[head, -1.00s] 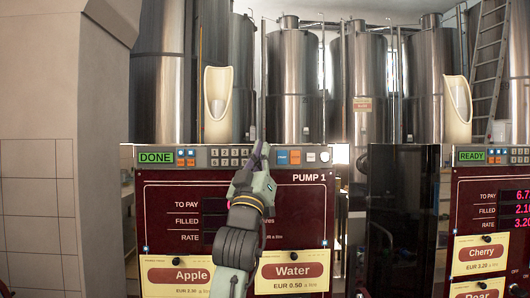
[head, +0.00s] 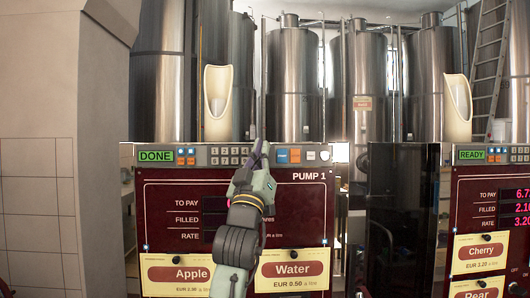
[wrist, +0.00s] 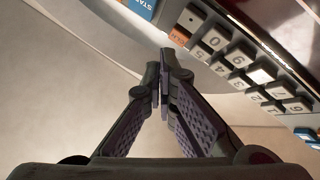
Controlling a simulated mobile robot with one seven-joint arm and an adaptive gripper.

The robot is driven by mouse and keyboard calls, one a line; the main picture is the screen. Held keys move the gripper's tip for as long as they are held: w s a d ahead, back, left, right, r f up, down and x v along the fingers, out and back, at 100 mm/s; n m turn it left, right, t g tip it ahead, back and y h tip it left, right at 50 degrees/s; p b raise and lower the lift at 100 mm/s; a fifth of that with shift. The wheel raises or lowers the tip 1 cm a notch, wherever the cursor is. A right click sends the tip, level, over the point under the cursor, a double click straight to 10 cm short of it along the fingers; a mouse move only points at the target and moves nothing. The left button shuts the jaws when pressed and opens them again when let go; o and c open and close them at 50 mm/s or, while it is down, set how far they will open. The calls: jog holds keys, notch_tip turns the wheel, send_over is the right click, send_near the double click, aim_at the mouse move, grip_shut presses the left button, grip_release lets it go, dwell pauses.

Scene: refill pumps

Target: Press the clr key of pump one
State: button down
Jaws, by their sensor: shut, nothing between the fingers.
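Pump one (head: 309,177) is a dark red unit with a grey key strip along its top and a green display reading DONE (head: 156,156). Its number keypad (head: 228,152) is partly covered by my gripper (head: 257,145) in the head view. In the wrist view the keypad appears turned over, and the orange clr key (wrist: 180,37) shows beside the 0 key (wrist: 214,40). My gripper (wrist: 164,58) is shut and empty, its fingertips just below the clr key in that picture. Whether they touch it, I cannot tell. The clr key is hidden in the head view.
A blue start key (wrist: 142,8) lies beyond the clr key, and an orange key (head: 295,156) also sits on the strip. Apple (head: 178,275) and Water (head: 292,270) cards hang on the front. A second pump (head: 490,190) reading READY stands at right.

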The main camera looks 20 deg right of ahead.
jog(key=shift+w, duration=0.1)
jog(key=shift+w+d, duration=0.15)
jog(key=shift+w, duration=0.2)
jog(key=shift+w+d+p, duration=0.1)
jog(key=shift+w+p, duration=0.3)
jog(key=shift+p, duration=0.05)
dwell(0.7)
jog(key=shift+s, duration=0.1)
jog(key=shift+s+a+b, duration=0.25)
jog(key=shift+s+b, duration=0.05)
jog(key=shift+s, duration=0.4)
jog(key=shift+s, duration=0.1)
jog(key=s, duration=0.2)
jog(key=s+a+b, duration=0.1)
jog(key=s, duration=0.1)
jog(key=shift+s+a, duration=0.2)
jog(key=shift+s, duration=0.15)
jog(key=shift+a, duration=0.1)
dwell(0.3)
